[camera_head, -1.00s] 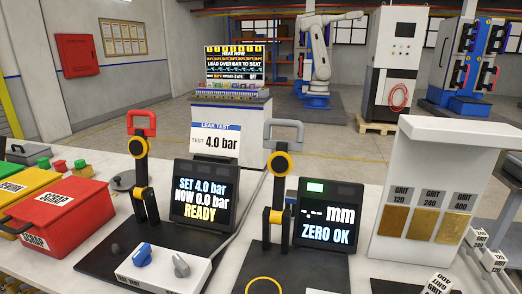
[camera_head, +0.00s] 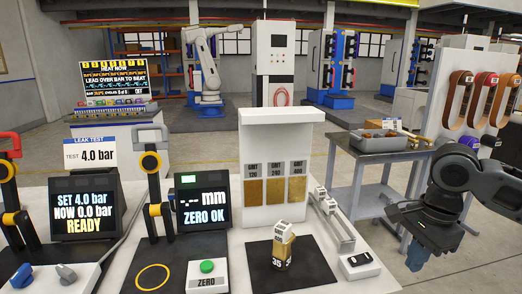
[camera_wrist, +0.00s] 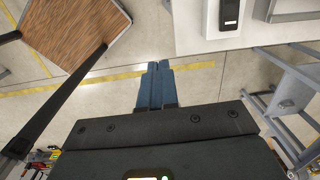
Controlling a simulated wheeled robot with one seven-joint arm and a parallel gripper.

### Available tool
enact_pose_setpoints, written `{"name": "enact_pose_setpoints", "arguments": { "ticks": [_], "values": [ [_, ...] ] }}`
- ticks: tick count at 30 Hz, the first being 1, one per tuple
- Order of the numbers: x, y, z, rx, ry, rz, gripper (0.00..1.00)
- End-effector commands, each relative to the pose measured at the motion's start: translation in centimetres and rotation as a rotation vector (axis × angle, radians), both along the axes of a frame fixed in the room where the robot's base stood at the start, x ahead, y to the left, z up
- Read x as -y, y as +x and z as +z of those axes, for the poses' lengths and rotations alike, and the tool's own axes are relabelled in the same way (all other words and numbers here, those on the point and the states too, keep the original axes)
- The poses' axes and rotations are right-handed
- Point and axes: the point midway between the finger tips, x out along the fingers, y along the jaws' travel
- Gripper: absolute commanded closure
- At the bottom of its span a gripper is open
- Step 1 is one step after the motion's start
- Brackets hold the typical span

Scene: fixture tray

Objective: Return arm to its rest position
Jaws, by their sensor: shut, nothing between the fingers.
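My gripper (camera_head: 416,258) is at the right of the head view, off the right edge of the white bench, with its blue fingers pointing down. In the wrist view my gripper (camera_wrist: 158,64) shows its two blue fingers side by side and touching, with nothing between them. It hangs over the bare floor, apart from the bench and the grey cart. My dark arm comes in from the right edge of the head view.
The white bench (camera_head: 345,288) holds a leak test screen (camera_head: 86,208), a gauge screen (camera_head: 208,202), a grit stand (camera_head: 275,136) and a black mat with a small brass piece (camera_head: 283,247). A grey cart (camera_head: 362,180) with a metal tray (camera_head: 388,145) stands behind my gripper.

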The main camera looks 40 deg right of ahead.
Motion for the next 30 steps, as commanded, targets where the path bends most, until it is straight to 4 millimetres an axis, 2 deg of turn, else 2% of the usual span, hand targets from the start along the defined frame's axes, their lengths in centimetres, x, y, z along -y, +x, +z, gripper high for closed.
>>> {"name": "enact_pose_setpoints", "arguments": {
  "ticks": [8, 14, 17, 21, 24, 30],
  "values": [
    [-2.7, 4.9, 0.7, 0.147, 0.022, 0.109, 1.0],
    [-6.1, 10.2, 2.0, 0.32, 0.045, 0.227, 1.0],
    [-8.7, 13.6, 3.1, 0.443, 0.06, 0.303, 1.0],
    [-14.1, 19.1, 6.1, 0.689, 0.083, 0.431, 1.0],
    [-17.9, 22.3, 8.6, 0.876, 0.088, 0.502, 1.0],
    [-24.1, 26.1, 12.9, 1.205, 0.065, 0.569, 1.0]
  ]
}}
